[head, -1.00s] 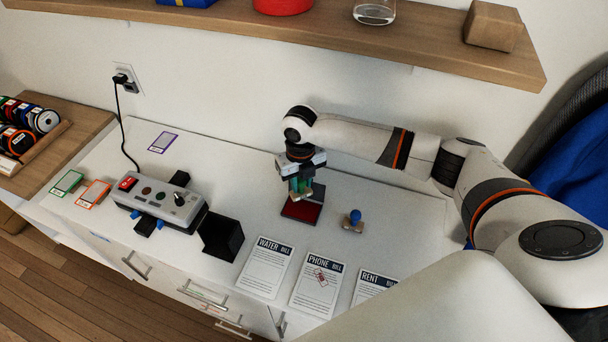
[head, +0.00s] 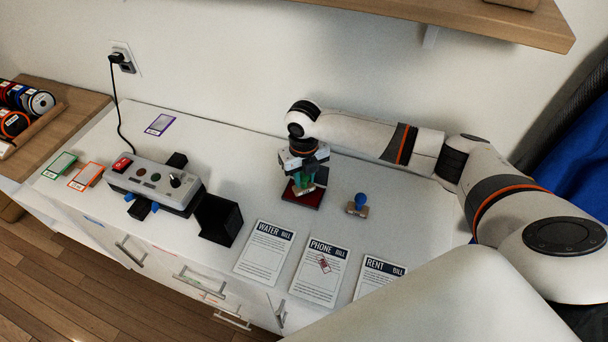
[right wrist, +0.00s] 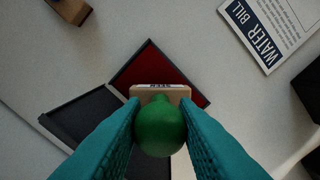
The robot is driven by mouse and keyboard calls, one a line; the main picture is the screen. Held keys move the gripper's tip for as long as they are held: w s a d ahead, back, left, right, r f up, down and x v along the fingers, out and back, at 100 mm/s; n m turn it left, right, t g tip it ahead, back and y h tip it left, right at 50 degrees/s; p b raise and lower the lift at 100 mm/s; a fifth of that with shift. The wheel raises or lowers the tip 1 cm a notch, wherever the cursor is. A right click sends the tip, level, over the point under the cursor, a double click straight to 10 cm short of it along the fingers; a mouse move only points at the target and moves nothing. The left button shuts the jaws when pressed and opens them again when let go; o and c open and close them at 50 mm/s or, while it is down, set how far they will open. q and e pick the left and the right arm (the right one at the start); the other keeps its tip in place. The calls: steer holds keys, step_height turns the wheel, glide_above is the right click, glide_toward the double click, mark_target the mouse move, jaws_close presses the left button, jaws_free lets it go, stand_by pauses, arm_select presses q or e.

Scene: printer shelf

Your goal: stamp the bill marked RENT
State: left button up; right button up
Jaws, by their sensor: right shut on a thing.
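My right gripper (head: 304,181) is shut on the green-handled stamp (right wrist: 160,130), low over the open red ink pad (head: 314,199). The stamp's wooden block (right wrist: 160,92) overlaps the pad (right wrist: 165,68) in the right wrist view; I cannot tell whether they touch. The RENT bill (head: 376,279) lies at the right of the bill row, its lower part hidden by my arm. It shows no mark on its visible part. The PHONE bill (head: 320,276) in the middle carries a red mark. My left gripper is not in view.
The WATER bill (head: 264,252) lies left of the PHONE bill. A blue-handled stamp (head: 359,204) stands right of the pad. A grey switch box (head: 157,182) and a black open box (head: 218,219) are to the left. A wooden shelf (head: 470,20) overhangs the back.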

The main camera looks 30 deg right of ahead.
steer(key=shift+f, duration=0.5)
stand_by(0.7)
steer(key=shift+f, duration=0.1)
stand_by(1.6)
step_height(320, 180, up, 7)
steer(key=p, duration=0.7)
stand_by(0.4)
